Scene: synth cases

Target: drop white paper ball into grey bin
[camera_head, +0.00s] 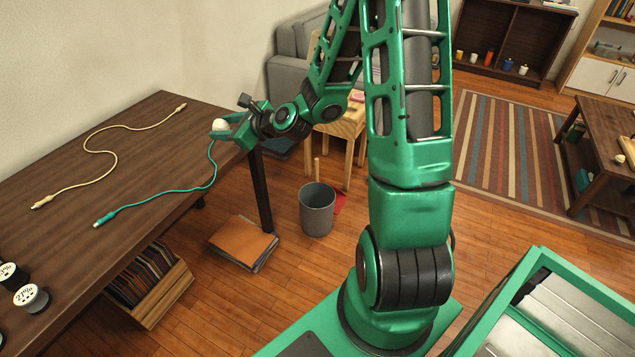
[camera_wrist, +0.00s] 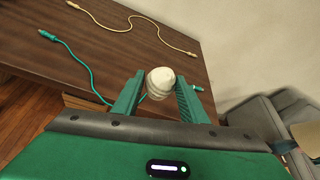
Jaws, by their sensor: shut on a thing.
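The white paper ball (camera_wrist: 160,82) is between the two green fingers of my gripper (camera_wrist: 160,98) in the wrist view. My gripper is shut on it. In the head view my gripper (camera_head: 222,131) is at the right end of the dark wooden desk (camera_head: 130,195), with the white ball (camera_head: 220,125) at its tip. I cannot tell how high above the desk top the ball is. The grey bin (camera_head: 317,210) stands upright on the wooden floor, below and to the right of my gripper, clear of the desk. The bin does not show in the wrist view.
A cream cable (camera_head: 108,150) and a teal cable (camera_head: 165,205) lie on the desk. A wooden chair (camera_head: 345,130) stands behind the bin. A stack of folders (camera_head: 243,242) lies on the floor left of the bin. A crate of records (camera_head: 150,285) is under the desk.

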